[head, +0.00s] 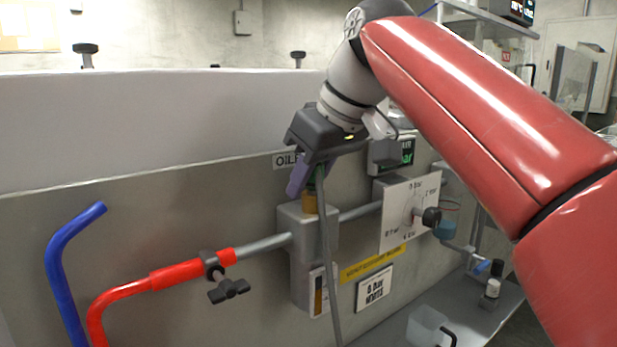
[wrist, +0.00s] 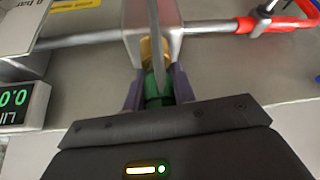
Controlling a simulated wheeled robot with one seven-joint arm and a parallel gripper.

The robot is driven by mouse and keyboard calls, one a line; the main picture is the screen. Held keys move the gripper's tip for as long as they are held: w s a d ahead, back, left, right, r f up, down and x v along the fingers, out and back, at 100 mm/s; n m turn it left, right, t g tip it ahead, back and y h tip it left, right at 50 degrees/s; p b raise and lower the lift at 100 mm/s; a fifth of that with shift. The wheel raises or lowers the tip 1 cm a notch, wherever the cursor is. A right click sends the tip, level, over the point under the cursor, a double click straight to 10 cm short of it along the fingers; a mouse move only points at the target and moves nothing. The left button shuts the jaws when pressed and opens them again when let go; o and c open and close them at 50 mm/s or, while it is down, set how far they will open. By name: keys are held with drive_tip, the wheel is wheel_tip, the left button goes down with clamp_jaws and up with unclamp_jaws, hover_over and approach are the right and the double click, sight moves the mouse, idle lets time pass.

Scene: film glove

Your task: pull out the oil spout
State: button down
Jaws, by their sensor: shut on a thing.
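The oil spout shows as a green body with a long thin grey tube; its tube (head: 327,240) hangs down in front of the grey block in the head view. In the wrist view its green body (wrist: 157,88) sits between my purple fingers, with the tube passing up over it. My gripper (head: 307,182) is shut on this green body, and it also shows in the wrist view (wrist: 158,92). A brass fitting (head: 309,203) rises from the grey block (head: 298,245) just below my fingers. Whether the spout still touches the fitting is hard to tell.
An OIL label (head: 285,160) is on the panel behind my gripper. A white dial plate with a black knob (head: 432,216) stands right of the block. A red pipe (head: 180,275) with a black valve handle (head: 229,291) and a blue pipe (head: 62,260) are at left.

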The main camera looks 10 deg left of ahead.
drive_tip(key=shift+r+p, duration=0.8)
drive_tip(key=shift+r, duration=1.6)
drive_tip(key=shift+s, duration=0.1)
